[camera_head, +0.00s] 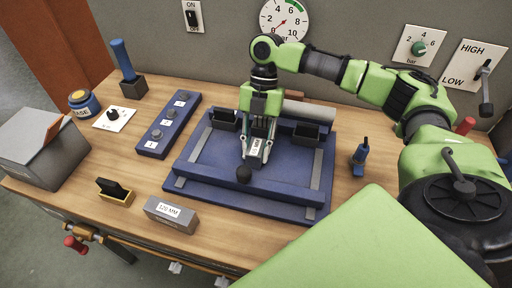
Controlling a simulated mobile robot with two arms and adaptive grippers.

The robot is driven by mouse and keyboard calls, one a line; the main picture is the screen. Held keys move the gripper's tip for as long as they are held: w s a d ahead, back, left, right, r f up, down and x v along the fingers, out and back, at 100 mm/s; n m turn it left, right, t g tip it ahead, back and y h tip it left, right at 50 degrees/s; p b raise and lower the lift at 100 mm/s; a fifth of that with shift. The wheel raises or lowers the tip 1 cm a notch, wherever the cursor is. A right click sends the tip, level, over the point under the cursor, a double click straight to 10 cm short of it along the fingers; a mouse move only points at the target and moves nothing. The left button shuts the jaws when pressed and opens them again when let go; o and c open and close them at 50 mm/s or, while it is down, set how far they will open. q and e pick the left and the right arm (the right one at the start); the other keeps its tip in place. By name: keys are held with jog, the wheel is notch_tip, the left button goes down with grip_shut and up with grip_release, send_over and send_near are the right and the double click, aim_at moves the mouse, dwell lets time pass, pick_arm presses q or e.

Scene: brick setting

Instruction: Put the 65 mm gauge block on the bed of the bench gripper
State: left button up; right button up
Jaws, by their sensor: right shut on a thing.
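The bench gripper is a blue fixture (218,157) with grey side rails, dark jaw blocks and a black knob at its front, in the middle of the table. My right gripper (257,149) points down over its bed and is shut on a small light block (255,150) with a white label. The label is too small to read, so I cannot confirm that it is the 65 mm gauge block. I cannot tell whether the block touches the bed. My left gripper is not in view.
A grey block labelled 120 MM (173,215) lies at the table's front. A blue three-knob strip (166,126) lies left of the fixture, a small blue tool (361,157) right of it. A grey box (45,147) stands at far left.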

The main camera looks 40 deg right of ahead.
jog(key=o, duration=1.2)
jog(key=v, duration=1.2)
jog(key=shift+b, duration=0.35)
jog(key=shift+a+r, duration=0.1)
jog(key=shift+a, duration=0.05)
